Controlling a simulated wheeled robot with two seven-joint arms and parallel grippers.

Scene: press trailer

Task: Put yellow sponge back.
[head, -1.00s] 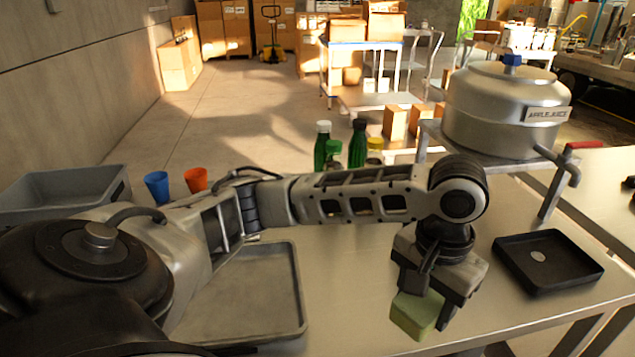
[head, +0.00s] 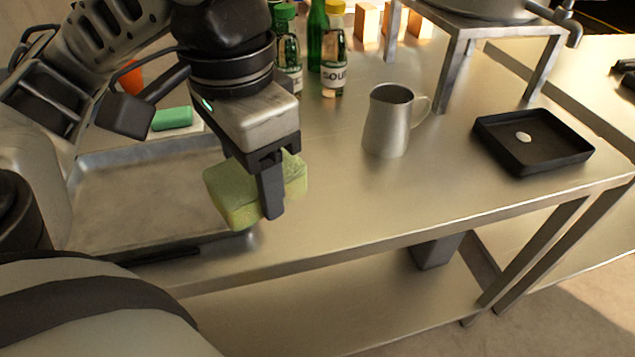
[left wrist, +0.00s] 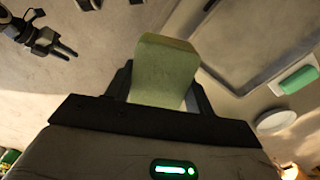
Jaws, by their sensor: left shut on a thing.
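My left gripper (head: 272,185) is shut on the yellow sponge (head: 232,194), a yellow-green block. It holds the sponge just over the front right corner of the grey metal tray (head: 135,205). I cannot tell if the sponge touches anything below. In the left wrist view the sponge (left wrist: 165,68) sits between the fingers. A green sponge (head: 172,118) lies behind the tray; it also shows in the left wrist view (left wrist: 298,79).
A metal mug (head: 386,125) stands right of my left gripper. A black tray (head: 530,142) with a small pale object lies farther right. Green bottles (head: 333,50) and a metal stand (head: 450,60) are behind. The front middle of the table (head: 350,195) is bare.

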